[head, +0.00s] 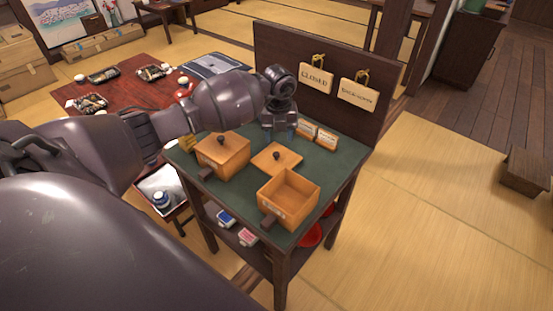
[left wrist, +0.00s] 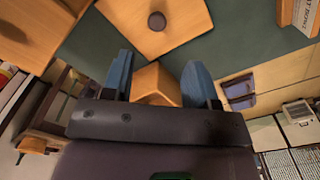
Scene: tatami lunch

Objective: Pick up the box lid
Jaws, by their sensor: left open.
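A square wooden lid (head: 270,163) with a dark round knob lies flat on the green top of a small stand. The lid also shows at the top of the left wrist view (left wrist: 175,32). An open, empty wooden box (head: 290,188) stands in front of it, nearer to me. My left gripper (head: 279,122) is above the stand, a little beyond the lid in the head view. Its two blue fingers (left wrist: 160,85) are apart, and the lid is outside them. An orange wooden piece shows between the fingers, but I cannot tell what it is. My right gripper is not in view.
A second wooden box (head: 222,155) with its knobbed lid on stands left of the loose lid. Small lettered signs (head: 316,134) stand at the back right of the top. A dark board (head: 320,62) with hanging signs rises behind. A red low table (head: 130,88) holds trays.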

